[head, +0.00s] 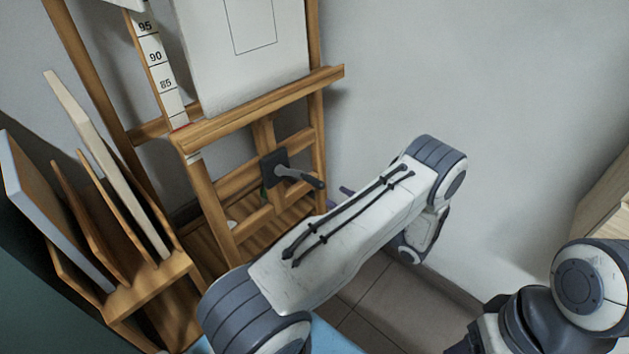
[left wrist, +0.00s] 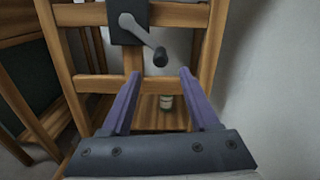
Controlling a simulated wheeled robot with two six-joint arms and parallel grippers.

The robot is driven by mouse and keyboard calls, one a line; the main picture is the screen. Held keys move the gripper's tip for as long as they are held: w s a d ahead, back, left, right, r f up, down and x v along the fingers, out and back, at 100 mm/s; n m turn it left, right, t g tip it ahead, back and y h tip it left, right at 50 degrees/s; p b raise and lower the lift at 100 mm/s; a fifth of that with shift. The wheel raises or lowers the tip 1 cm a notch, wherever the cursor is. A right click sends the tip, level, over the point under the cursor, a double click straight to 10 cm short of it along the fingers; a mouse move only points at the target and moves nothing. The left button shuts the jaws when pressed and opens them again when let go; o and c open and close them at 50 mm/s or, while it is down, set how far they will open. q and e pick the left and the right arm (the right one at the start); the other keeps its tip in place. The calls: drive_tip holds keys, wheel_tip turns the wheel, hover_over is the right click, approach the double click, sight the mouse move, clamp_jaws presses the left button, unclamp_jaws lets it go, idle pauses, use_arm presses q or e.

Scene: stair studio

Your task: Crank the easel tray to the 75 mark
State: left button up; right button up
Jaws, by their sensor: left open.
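The wooden easel's tray (head: 262,108) holds a white canvas (head: 245,50). A number scale (head: 155,57) beside it shows 95, 90 and 85; a red mark (head: 180,124) at the tray's left end sits below the 85, with no number readable there. The crank (head: 298,176) has a dark plate and a grey arm pointing right and down to a dark knob. The crank also shows in the left wrist view (left wrist: 143,32). My left gripper (left wrist: 160,73) is open and empty, its purple fingers below the knob, apart from it. In the head view my arm hides most of it.
A wooden rack (head: 150,285) with several upright boards stands left of the easel. A plain wall (head: 480,110) is to the right, with tiled floor below. A wooden piece (head: 605,205) juts in at the right edge.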

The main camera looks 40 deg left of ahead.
sight(317, 184)
use_arm(q)
drive_tip(key=a, duration=0.3)
drive_tip(key=a+b, duration=0.1)
drive_tip(key=a, duration=0.2)
drive_tip(key=a+b, duration=0.1)
drive_tip(key=a, duration=0.2)
drive_tip(key=shift+w+f, duration=0.2)
drive_tip(key=shift+w, duration=0.2)
drive_tip(key=shift+w+a+r, duration=0.1)
drive_tip(key=shift+a, duration=0.65)
clamp_jaws()
